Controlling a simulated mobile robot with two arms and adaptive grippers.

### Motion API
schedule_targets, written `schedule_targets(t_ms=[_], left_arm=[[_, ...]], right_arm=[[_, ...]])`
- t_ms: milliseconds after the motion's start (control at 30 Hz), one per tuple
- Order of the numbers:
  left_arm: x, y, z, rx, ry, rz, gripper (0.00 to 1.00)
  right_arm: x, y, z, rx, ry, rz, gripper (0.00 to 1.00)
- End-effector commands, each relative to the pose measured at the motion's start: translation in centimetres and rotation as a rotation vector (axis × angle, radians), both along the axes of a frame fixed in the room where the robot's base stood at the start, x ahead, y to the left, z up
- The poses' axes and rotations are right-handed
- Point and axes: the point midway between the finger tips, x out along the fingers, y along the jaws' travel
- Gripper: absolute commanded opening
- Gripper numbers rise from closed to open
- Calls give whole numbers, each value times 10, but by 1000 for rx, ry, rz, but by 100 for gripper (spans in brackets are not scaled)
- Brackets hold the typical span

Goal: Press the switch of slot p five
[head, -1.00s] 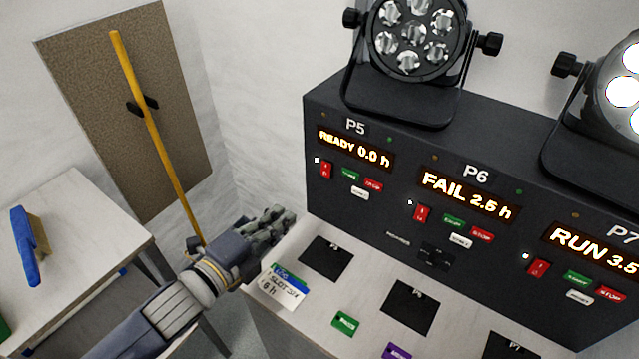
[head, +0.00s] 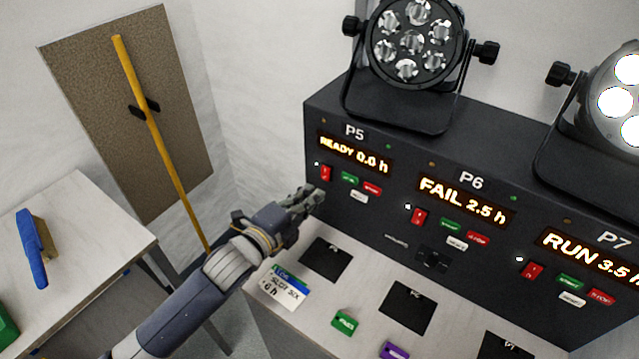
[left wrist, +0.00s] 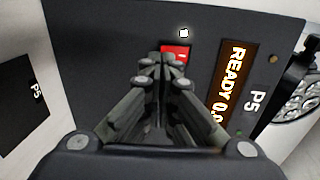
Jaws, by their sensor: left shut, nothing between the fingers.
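Slot P5 is the leftmost panel section, with its label (head: 354,131) above a display (head: 355,154) reading "READY 0.0 h". Its red switch (head: 326,173) sits below the display's left end, with a small white light above it. My left gripper (head: 318,192) is shut and empty, its fingertips just below and in front of the red switch. In the left wrist view the closed fingertips (left wrist: 165,62) line up with the red switch (left wrist: 176,51) and cover part of it. I cannot tell whether they touch it. My right gripper is not in view.
To the right of the switch are P5's green button (head: 350,178), red button (head: 372,189) and white button (head: 359,197). P6 (head: 471,182) reads "FAIL 2.5 h". P7 (head: 613,239) reads "RUN 3.5". A par can (head: 407,45) stands above P5. Cards and black pads lie on the bench.

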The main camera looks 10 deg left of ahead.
Motion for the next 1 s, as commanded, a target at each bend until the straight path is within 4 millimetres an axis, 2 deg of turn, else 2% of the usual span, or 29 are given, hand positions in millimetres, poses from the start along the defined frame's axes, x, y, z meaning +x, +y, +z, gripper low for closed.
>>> schedule_targets(t_ms=[100, 300, 733, 867, 1000], left_arm=[[17, -8, 0, -2, 0, -1, 0], [33, -14, -4, -1, 0, 0, 0], [36, -15, -6, -1, -1, -1, 0], [38, -16, -10, -6, -16, 0, 0], [43, -17, -15, -25, -62, 1, 0]], right_arm=[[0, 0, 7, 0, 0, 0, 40], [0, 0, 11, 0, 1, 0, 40], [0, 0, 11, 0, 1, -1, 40], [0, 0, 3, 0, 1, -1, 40], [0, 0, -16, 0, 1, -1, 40]])
